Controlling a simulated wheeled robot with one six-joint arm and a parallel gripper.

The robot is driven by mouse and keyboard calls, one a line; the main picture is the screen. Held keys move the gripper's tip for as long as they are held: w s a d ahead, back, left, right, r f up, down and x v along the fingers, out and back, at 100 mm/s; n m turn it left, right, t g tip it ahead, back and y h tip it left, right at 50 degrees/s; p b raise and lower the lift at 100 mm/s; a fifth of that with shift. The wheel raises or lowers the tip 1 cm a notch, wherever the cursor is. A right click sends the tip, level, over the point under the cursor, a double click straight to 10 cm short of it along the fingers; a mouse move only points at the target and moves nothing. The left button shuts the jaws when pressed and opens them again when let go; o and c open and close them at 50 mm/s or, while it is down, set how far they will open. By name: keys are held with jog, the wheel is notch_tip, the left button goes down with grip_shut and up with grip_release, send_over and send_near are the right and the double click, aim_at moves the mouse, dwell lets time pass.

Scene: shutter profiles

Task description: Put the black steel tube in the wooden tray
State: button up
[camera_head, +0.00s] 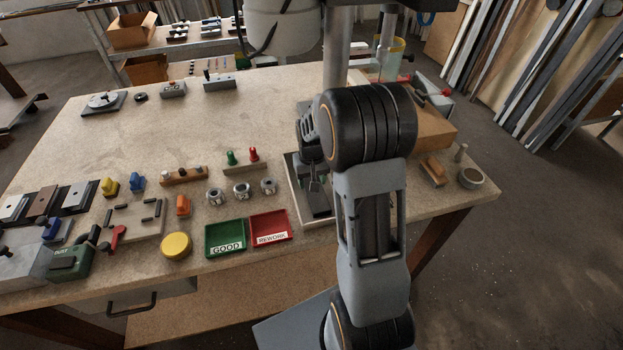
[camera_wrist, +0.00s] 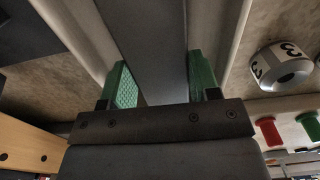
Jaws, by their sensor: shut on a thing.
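The black steel tube (camera_wrist: 145,40) shows in the wrist view as a broad dark bar between the green pads of my gripper (camera_wrist: 158,88). My gripper is shut on it. In the head view my gripper (camera_head: 314,186) points down over the wooden tray (camera_head: 297,207), a pale-rimmed tray at the right part of the bench. Pale rims run along both sides of the tube in the wrist view. Whether the tube touches the tray floor, I cannot tell. My arm hides the right part of the tray.
Left of the tray are a green GOOD bin (camera_head: 224,236), a red REWORK bin (camera_head: 270,226) and several numbered metal nuts (camera_head: 241,190). A block with green and red pegs (camera_head: 245,165) stands behind them. The bench middle at the back left is clear.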

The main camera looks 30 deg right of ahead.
jog(key=shift+f, duration=0.15)
jog(key=o, duration=1.3)
notch_tip(320, 180, up, 12)
jog(key=s+a+t, duration=0.1)
jog(key=s+a, duration=0.2)
jog(key=s, duration=0.2)
jog(key=s+a+r+n+t, duration=0.1)
jog(key=s+a, duration=0.2)
jog(key=s, duration=0.2)
jog(key=s+a+r+n+t, duration=0.1)
jog(key=s+a, duration=0.2)
jog(key=s, duration=0.3)
jog(key=shift+a+r+t, duration=0.25)
jog(key=shift+a+t, duration=0.05)
jog(key=shift+t, duration=0.1)
